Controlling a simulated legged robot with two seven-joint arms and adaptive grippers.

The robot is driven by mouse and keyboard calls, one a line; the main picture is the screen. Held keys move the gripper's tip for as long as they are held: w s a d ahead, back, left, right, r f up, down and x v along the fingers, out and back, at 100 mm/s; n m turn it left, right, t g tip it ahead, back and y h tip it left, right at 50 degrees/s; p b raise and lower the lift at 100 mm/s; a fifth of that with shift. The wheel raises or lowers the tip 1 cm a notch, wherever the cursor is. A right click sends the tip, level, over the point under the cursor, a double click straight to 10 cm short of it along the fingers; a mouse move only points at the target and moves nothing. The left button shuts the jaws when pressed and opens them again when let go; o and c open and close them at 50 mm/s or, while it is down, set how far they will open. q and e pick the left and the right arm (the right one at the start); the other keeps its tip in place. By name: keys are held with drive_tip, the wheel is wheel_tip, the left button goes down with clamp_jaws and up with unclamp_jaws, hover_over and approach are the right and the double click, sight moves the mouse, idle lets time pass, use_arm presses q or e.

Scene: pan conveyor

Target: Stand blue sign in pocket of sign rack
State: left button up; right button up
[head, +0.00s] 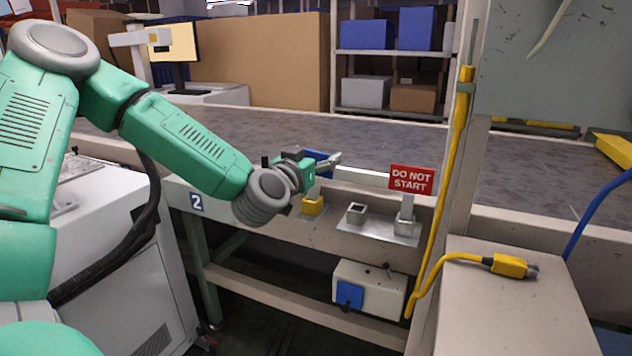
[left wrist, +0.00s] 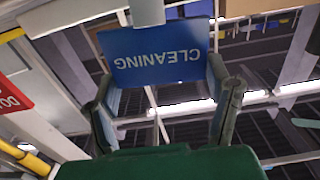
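The blue sign (head: 319,163), reading CLEANING, is at my left gripper (head: 322,166). In the left wrist view the sign (left wrist: 158,52) appears upside down, with a grey block at its top edge. The left gripper's fingers (left wrist: 165,95) are wide apart, one at each side edge of the sign; contact is not clear. A yellow block (head: 312,206) is below the sign. The sign rack (head: 345,226) has an empty-looking square pocket (head: 357,212) and a second holder bearing the red DO NOT START sign (head: 411,180). My right gripper is not in view.
The conveyor (head: 270,130) runs behind the rack. A post with a yellow cable (head: 455,150) stands right of the red sign. A grey box with a blue panel (head: 368,290) hangs below. A grey cabinet (head: 515,295) is at front right.

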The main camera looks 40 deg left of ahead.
use_arm(q)
drive_tip(key=shift+a, duration=0.15)
drive_tip(key=c, duration=0.3)
drive_tip(key=shift+s+a+f, duration=0.1)
drive_tip(key=shift+a+f, duration=0.2)
drive_tip(key=shift+a, duration=0.45)
drive_tip(key=shift+c, duration=0.5)
drive_tip(key=r+p, duration=0.1)
drive_tip(key=r, duration=0.2)
drive_tip(key=r+p, duration=0.2)
drive_tip(key=r, duration=0.1)
drive_tip(key=d+r+p, duration=0.1)
drive_tip(key=r+p, duration=0.1)
drive_tip(key=r, duration=0.2)
drive_tip(key=shift+w+r, duration=0.1)
drive_tip(key=shift+w, duration=0.15)
drive_tip(key=w+d+p, duration=0.2)
drive_tip(key=d+p, duration=0.6)
drive_tip(key=d, duration=0.2)
drive_tip(key=shift+w+r, duration=0.25)
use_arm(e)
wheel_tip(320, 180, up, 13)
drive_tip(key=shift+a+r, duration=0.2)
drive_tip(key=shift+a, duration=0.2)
